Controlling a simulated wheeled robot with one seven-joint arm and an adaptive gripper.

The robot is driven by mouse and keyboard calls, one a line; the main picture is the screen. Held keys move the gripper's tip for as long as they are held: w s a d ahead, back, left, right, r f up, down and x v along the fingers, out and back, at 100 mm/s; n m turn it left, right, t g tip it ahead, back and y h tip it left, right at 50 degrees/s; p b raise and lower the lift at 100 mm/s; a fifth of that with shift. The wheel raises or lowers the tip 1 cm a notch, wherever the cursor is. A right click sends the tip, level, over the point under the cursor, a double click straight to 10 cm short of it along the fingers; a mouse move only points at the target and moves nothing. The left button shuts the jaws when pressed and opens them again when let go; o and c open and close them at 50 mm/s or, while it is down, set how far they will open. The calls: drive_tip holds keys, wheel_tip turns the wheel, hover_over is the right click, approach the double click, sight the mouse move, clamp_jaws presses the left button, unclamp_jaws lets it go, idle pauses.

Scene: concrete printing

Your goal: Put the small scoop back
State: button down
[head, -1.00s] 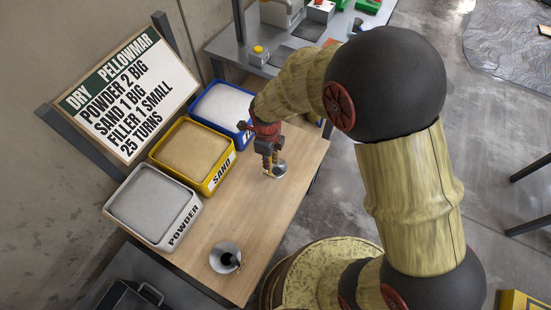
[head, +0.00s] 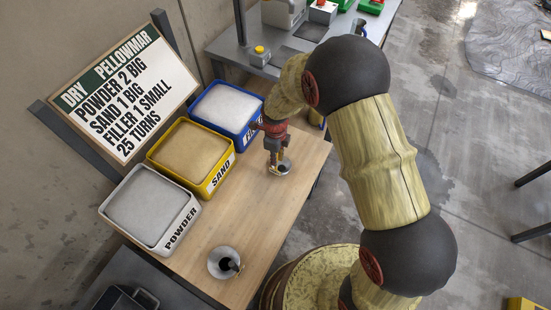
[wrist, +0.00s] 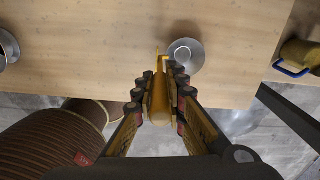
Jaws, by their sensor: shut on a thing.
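My gripper (head: 272,162) is over the far right part of the wooden table. In the wrist view my gripper (wrist: 160,78) is shut on a slim yellow piece (wrist: 159,98), which looks like the small scoop's handle; its scoop end is not clear. A small round metal dish (head: 285,168) sits on the table right beside the fingertips. The dish also shows in the wrist view (wrist: 187,55), just ahead and right of the yellow piece. I cannot tell whether the held piece touches the dish.
Bins of powder (head: 127,239), sand (head: 212,185) and filler (head: 234,139) line the table's left side. The recipe board (head: 125,95) stands behind. The table's middle is clear.

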drive_tip(key=c, duration=2.3)
unclamp_jaws()
drive_tip(key=shift+f, duration=0.1)
drive_tip(key=o, duration=0.5)
